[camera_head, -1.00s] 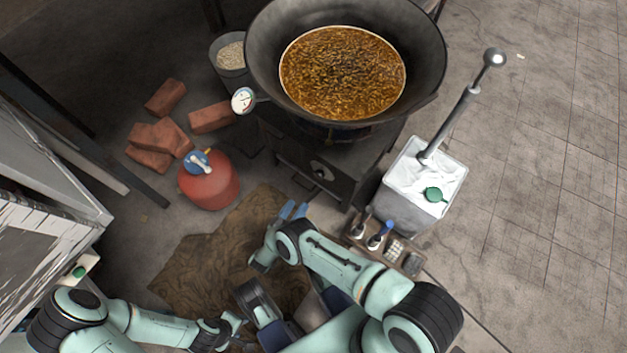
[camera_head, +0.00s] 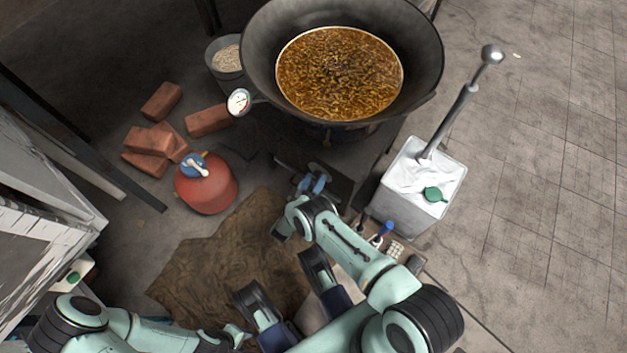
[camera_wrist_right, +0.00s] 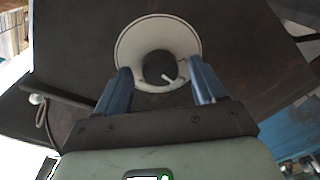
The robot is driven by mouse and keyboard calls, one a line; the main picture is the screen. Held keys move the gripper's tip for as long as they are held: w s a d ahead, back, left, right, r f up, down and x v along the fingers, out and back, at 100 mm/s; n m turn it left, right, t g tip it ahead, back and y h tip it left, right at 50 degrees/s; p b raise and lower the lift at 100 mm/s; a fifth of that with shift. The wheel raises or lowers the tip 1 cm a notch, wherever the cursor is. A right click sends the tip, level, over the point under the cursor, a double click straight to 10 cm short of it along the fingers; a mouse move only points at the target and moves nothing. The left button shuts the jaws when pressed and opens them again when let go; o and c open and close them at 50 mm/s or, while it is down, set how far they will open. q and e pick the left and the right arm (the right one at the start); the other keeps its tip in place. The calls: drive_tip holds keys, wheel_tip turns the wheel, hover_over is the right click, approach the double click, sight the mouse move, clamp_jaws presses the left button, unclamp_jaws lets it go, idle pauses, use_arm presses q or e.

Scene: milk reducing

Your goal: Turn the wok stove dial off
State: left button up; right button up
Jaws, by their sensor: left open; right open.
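The wok stove dial (camera_wrist_right: 160,66) is a dark round knob with a white pointer on a white round plate, seen in the right wrist view. My right gripper (camera_wrist_right: 160,88) is open, its blue fingers on either side of the knob's lower part in that view; I cannot tell whether they touch it. In the head view my right gripper (camera_head: 311,184) is at the front of the dark stove and hides the dial. The wok (camera_head: 420,65) of brown, bubbling liquid sits on the stove. My left gripper (camera_head: 240,338) is open and empty, low at the bottom of the view.
A red gas cylinder (camera_head: 207,188) with a blue-and-white top stands left of the stove, near several bricks (camera_head: 162,100). A white container (camera_head: 416,192) with a ladle stands to the right. A brown mat (camera_head: 215,265) covers the floor in front. A thermometer (camera_head: 238,102) is at the wok's rim.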

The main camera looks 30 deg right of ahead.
drive_tip(key=c, duration=1.1)
drive_tip(key=shift+o, duration=0.3)
drive_tip(key=m, duration=0.7)
drive_tip(key=shift+s+f+m+h, duration=0.1)
drive_tip(key=shift+m+h, duration=0.3)
drive_tip(key=m, duration=0.4)
drive_tip(key=shift+m+h, duration=0.3)
drive_tip(key=shift+m, duration=0.1)
drive_tip(key=shift+m+g, duration=0.3)
drive_tip(key=shift+m, duration=1.7)
drive_tip(key=shift+a, duration=0.1)
